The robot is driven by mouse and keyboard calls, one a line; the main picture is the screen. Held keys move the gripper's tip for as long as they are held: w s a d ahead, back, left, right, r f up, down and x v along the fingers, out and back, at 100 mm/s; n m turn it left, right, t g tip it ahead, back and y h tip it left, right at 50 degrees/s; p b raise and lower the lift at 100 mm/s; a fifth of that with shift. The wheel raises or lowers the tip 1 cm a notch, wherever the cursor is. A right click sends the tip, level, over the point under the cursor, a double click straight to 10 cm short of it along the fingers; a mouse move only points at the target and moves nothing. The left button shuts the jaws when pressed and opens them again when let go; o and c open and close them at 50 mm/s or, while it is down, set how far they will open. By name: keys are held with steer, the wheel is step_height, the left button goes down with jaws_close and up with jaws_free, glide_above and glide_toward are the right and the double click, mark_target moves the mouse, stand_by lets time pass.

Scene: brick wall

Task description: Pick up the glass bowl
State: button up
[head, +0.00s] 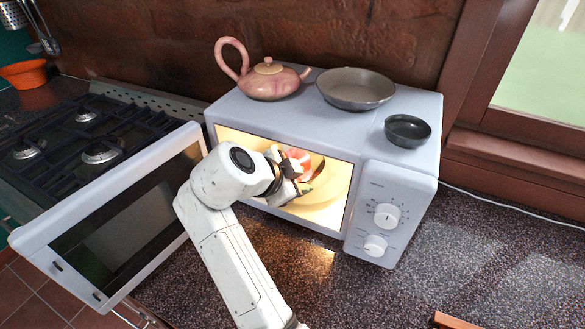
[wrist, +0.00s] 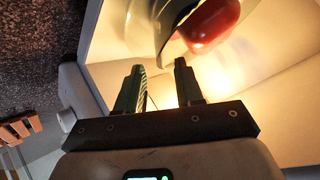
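The glass bowl (wrist: 170,22) is inside the lit microwave (head: 390,220), whose door is open. It is clear, and only part of it shows at the top of the wrist view. A red, rounded thing (wrist: 212,22) shows in or behind the glass. In the head view, my gripper (head: 288,172) is at the microwave opening and hides part of the bowl. In the wrist view, my gripper (wrist: 159,72) is open, with its two fingers apart and nothing between them. The fingertips are just short of the bowl.
The open microwave door (head: 115,220) stands out to the left, close to my arm. A pink teapot (head: 268,80), a grey pan (head: 355,88) and a small dark bowl (head: 408,131) sit on top of the microwave. A gas hob (head: 98,150) is at left. The counter at right is mostly clear.

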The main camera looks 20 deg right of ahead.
steer(key=shift+p+x, duration=0.3)
steer(key=shift+x, duration=1.4)
steer(key=shift+w+a, duration=0.1)
jaws_close()
steer(key=shift+r, duration=0.1)
